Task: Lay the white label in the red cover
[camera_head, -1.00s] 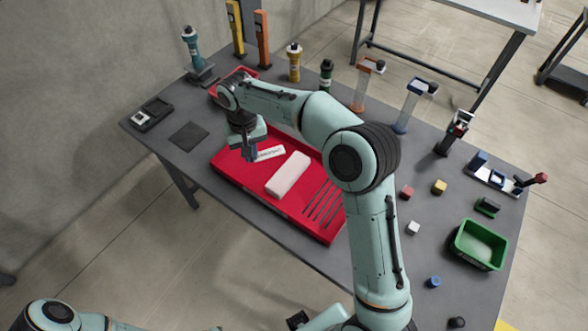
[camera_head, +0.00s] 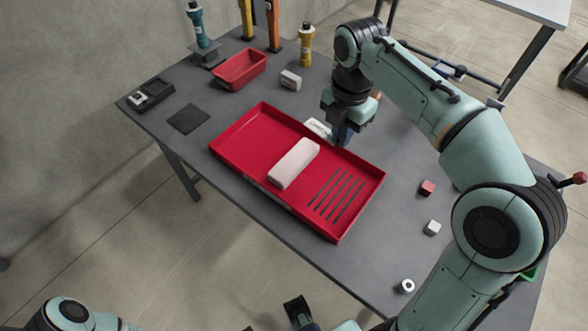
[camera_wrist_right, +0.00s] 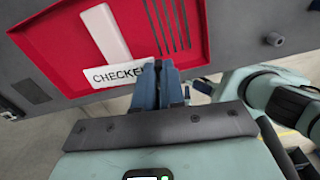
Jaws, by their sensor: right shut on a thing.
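The red cover (camera_head: 240,140) is a shallow red tray with a raised rim and several dark slots at its right end. It lies on the grey table, and a pale oblong block (camera_head: 294,163) sits in it. My right gripper (camera_head: 342,138) is shut on the white label (camera_head: 318,128), near the cover's far rim. In the right wrist view, the label (camera_wrist_right: 117,73) reads "CHECKE…", and the fingers (camera_wrist_right: 158,66) hide its right end. It overlaps the cover's edge there; its height above the cover is unclear.
A smaller red bin (camera_head: 240,70) and a white block (camera_head: 290,80) stand behind the cover. Yellow (camera_head: 306,45) and teal (camera_head: 200,28) bottle-like items stand at the back. Small red (camera_head: 427,187) and white (camera_head: 432,228) cubes lie to the right. My right arm hides much of the table's right side.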

